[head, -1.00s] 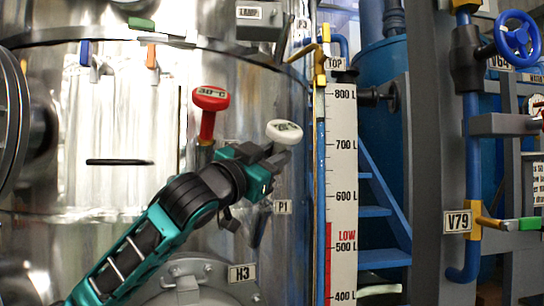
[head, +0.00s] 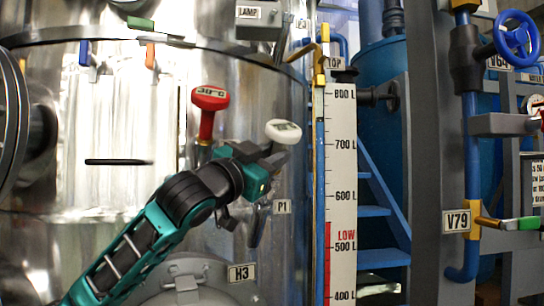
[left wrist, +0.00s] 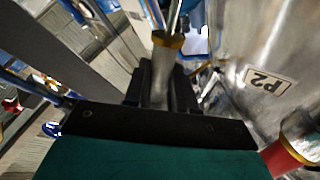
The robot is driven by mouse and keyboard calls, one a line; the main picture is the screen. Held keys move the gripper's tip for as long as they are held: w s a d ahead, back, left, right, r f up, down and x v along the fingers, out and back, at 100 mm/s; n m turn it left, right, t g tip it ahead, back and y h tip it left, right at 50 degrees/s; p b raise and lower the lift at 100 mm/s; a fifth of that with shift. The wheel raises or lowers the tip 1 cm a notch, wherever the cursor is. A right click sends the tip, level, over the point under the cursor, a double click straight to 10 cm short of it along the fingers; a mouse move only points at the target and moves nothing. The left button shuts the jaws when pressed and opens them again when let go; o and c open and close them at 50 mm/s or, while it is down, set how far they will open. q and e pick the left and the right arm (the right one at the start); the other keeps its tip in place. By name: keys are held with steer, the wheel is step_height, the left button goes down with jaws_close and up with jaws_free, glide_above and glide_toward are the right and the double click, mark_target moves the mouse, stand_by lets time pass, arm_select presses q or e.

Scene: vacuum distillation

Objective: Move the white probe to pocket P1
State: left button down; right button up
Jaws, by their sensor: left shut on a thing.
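The white probe (head: 283,131) has a round white head and shows beside the tank wall in the head view. My left gripper (head: 268,158) is shut on its neck, below the head. In the left wrist view, the probe's pale neck and gold collar (left wrist: 168,40) sit between my fingers (left wrist: 163,85), with a thin metal stem beyond. The label P1 (head: 282,207) is on the tank, below and right of my gripper. A slanted dark fitting (head: 257,226) beside it looks like pocket P1. I cannot tell whether the stem meets it. My right gripper is not in view.
A red probe (head: 210,97) stands just left of my gripper; it also shows near the label P2 (left wrist: 268,82) in the left wrist view. The level gauge (head: 341,190) is to the right. A round hatch marked H3 (head: 241,273) lies below.

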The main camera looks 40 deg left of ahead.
arm_select(q)
steer(key=shift+w+a+f+b, duration=0.2)
steer(key=shift+a+f+b, duration=0.3)
steer(key=shift+f+b, duration=0.25)
steer(key=shift+w+a+f+b, duration=0.2)
steer(key=shift+a+f+b, duration=0.25)
steer(key=shift+f+b, duration=0.25)
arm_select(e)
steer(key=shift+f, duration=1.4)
arm_select(q)
steer(key=shift+w+a+f, duration=0.1)
steer(key=shift+a+f, duration=0.05)
steer(key=shift+f, duration=0.1)
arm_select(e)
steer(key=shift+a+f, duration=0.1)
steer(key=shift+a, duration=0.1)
arm_select(q)
steer(key=shift+w+a+f+b, duration=0.1)
steer(key=shift+a+f+b, duration=0.2)
steer(key=shift+b, duration=0.25)
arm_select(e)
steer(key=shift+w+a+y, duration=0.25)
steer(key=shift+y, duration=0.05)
arm_select(q)
steer(key=shift+w+a+f+b, duration=0.1)
steer(key=shift+a+f+b, duration=0.05)
steer(key=shift+f+b, duration=0.2)
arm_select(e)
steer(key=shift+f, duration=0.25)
